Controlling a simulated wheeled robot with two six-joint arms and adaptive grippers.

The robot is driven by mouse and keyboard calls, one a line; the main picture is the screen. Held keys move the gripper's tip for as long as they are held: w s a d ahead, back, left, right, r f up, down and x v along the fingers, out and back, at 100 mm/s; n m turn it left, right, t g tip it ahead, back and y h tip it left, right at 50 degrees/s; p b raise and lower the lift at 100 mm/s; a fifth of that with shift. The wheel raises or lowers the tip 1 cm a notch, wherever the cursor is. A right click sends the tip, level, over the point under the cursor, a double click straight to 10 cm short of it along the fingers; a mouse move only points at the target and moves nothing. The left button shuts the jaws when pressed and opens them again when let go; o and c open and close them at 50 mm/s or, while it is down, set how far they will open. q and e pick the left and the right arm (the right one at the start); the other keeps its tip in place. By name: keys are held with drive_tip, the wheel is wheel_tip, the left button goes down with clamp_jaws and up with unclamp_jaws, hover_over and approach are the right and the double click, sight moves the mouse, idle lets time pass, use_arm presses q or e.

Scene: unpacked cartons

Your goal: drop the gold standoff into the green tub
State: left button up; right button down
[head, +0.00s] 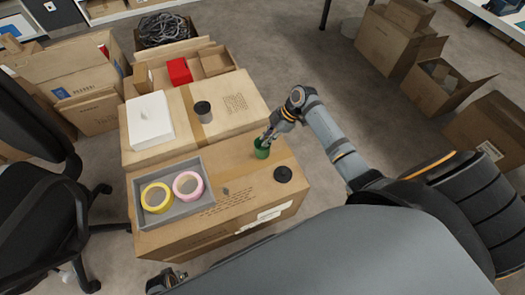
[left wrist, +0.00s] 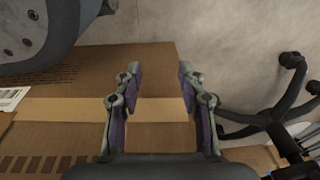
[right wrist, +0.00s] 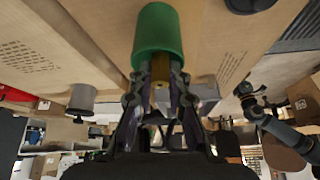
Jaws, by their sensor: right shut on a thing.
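The green tub (head: 262,153) stands upright on the near carton, right of its middle; it also shows large in the right wrist view (right wrist: 158,32). My right gripper (head: 267,138) is at the tub's rim. In the right wrist view it is shut on the gold standoff (right wrist: 160,68), which sits between the fingertips right against the tub's mouth in the picture. I cannot tell how far the standoff is inside the rim. The standoff is not clear in the head view. My left gripper (left wrist: 158,82) is open and empty, low beside the near carton.
A grey tray (head: 205,170) with a yellow tape roll (head: 157,198) and a pink tape roll (head: 188,185) lies left on the near carton. A black disc (head: 283,174) lies right of the tub. A grey-dark cup (head: 203,112) and white box (head: 150,120) stand behind.

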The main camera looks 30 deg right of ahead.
use_arm(q)
drive_tip(key=shift+w+d+r, duration=0.2)
drive_tip(key=shift+w+r, duration=0.25)
drive_tip(key=shift+w, duration=0.05)
use_arm(e)
drive_tip(key=shift+f, duration=0.3)
drive_tip(key=c, duration=1.2)
unclamp_jaws()
drive_tip(key=v, duration=1.2)
